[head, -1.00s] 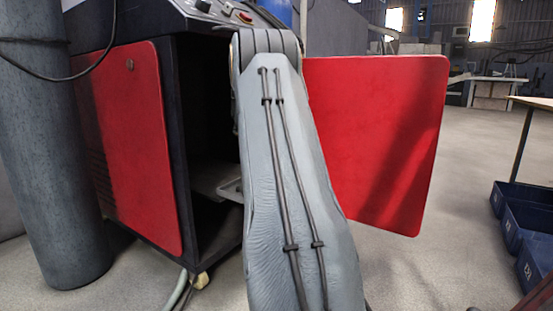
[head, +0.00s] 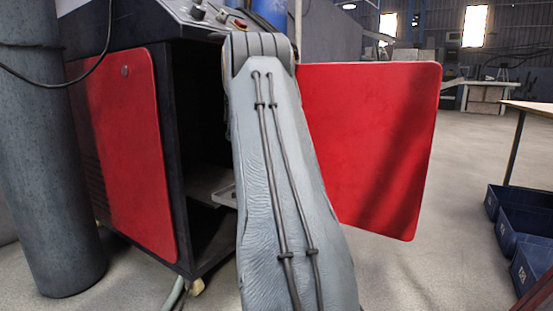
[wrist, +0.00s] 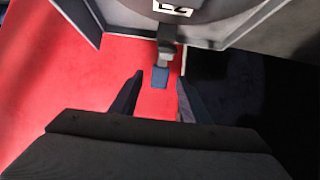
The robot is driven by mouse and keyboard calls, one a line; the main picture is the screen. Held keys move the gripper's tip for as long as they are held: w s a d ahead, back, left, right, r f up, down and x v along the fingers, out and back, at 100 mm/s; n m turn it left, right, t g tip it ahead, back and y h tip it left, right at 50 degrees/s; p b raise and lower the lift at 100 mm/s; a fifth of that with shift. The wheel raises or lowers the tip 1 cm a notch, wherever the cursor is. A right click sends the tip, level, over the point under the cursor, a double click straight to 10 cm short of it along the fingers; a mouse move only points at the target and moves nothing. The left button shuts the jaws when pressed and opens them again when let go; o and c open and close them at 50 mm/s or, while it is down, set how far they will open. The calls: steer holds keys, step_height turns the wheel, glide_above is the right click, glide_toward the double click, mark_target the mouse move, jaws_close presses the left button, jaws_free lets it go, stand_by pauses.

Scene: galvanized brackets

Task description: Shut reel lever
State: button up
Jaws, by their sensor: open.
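The reel lever (wrist: 160,76), a short dark stem with a blue tip, shows in the wrist view. It hangs below the edge of a round dark reel part (wrist: 205,8) with a pale mark. My gripper (wrist: 158,84) is open, with its two dark fingers pointing toward the lever. The blue tip appears in the gap between the fingertips; I cannot tell its depth or whether they touch. In the head view, the lever and my gripper are hidden behind my grey arm.
A black welding-machine cabinet (head: 172,160) has a red side panel (head: 130,165) and an open red door (head: 370,140) to the right of my arm. A grey gas cylinder (head: 45,170) stands at left. Blue bins (head: 520,225) sit at right. Floor between door and bins is clear.

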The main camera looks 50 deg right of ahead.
steer(key=p+v, duration=0.2)
steer(key=v, duration=0.3)
steer(key=shift+a+r, duration=0.2)
steer(key=shift+r, duration=0.15)
steer(key=shift+s+a+r+p, duration=0.2)
steer(key=shift+a+p, duration=0.1)
steer(key=shift+a, duration=0.2)
